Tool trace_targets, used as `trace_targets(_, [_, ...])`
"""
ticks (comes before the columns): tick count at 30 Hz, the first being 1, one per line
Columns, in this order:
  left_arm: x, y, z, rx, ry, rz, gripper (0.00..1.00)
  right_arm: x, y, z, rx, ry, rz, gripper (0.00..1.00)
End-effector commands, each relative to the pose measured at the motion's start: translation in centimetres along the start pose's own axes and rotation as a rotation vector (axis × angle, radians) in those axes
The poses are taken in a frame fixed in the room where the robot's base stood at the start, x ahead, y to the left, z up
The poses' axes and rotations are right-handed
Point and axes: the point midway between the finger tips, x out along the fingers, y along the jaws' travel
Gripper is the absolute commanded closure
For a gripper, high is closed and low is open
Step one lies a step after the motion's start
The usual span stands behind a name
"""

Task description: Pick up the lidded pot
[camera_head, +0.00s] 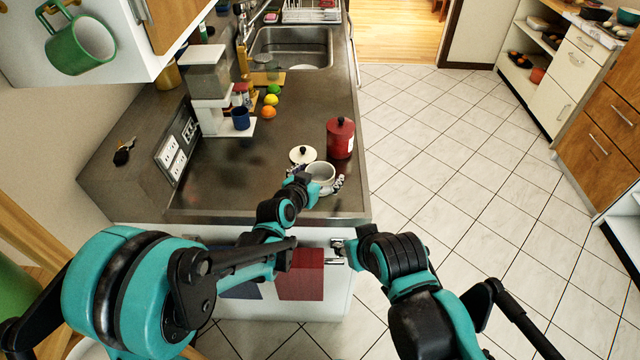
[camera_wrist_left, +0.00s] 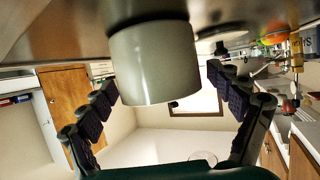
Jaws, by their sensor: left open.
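A pale grey-white round pot (camera_head: 321,171) stands near the counter's front edge, its top open. A light lid (camera_head: 302,154) with a black knob lies just behind it to the left, apart from it. In the left wrist view, which is upside down, the pot (camera_wrist_left: 153,65) hangs large from the top and the flat lid (camera_wrist_left: 224,32) shows behind it. My left gripper (camera_head: 318,187) is open at the pot. Its dark padded fingers (camera_wrist_left: 165,95) stand on either side of the pot, with gaps. My right gripper (camera_head: 337,252) is low, in front of the counter.
A red lidded canister (camera_head: 340,139) stands close behind the pot, near the counter's right edge. A coffee machine (camera_head: 211,90) with a blue mug (camera_head: 241,118) and several fruits stand farther back left. The counter (camera_head: 285,135) between is clear.

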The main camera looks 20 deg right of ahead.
Motion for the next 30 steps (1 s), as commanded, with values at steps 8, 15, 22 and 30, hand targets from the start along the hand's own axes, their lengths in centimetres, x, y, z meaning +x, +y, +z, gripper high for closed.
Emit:
trace_targets(8, [0.1,0.0,-0.1,-0.001,0.000,0.000,0.27,0.0,0.0,0.0,0.000,0.000,0.000,0.60])
trace_targets(15, [0.1,0.0,-0.1,-0.001,0.000,-0.001,0.74,0.0,0.0,0.0,0.000,0.000,0.000,0.60])
trace_targets(22, [0.0,0.0,-0.1,-0.001,-0.001,0.000,0.74,-0.1,0.0,-0.1,0.000,0.000,0.000,0.60])
trace_targets(30, [-0.9,0.0,-2.5,-0.001,0.000,-0.001,0.74,-1.1,0.0,-0.8,0.000,0.000,0.000,0.60])
